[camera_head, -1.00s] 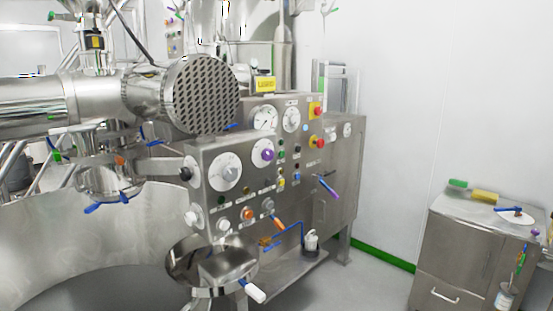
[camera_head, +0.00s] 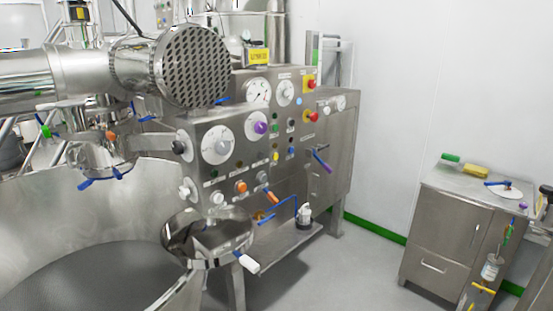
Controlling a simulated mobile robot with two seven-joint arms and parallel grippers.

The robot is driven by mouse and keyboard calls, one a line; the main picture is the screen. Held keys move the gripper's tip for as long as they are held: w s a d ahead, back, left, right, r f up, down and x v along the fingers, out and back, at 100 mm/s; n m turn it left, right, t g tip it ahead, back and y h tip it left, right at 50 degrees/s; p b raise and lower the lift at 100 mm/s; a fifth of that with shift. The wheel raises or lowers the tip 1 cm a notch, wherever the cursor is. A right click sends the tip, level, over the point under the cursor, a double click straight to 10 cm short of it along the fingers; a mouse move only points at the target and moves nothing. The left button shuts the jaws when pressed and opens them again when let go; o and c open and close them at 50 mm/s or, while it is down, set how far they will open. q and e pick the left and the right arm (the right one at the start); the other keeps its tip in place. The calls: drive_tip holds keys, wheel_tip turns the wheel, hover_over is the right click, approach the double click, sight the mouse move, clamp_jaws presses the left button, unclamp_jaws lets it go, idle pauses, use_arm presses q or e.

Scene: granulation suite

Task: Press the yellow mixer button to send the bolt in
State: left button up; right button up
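A steel control panel (camera_head: 227,179) stands in the middle of the view. A small yellow button (camera_head: 276,156) sits on its front, below and right of a purple knob (camera_head: 260,127). Two red knobs on yellow plates, the upper one (camera_head: 310,85) and the lower one (camera_head: 311,116), are higher on the right. I cannot make out a bolt. Neither of my grippers is in view.
A big steel drum (camera_head: 90,225) fills the left. A round steel pan (camera_head: 207,237) with a white-tipped handle juts out in front of the panel. A steel cabinet (camera_head: 447,230) stands at right. Floor between panel and cabinet is clear.

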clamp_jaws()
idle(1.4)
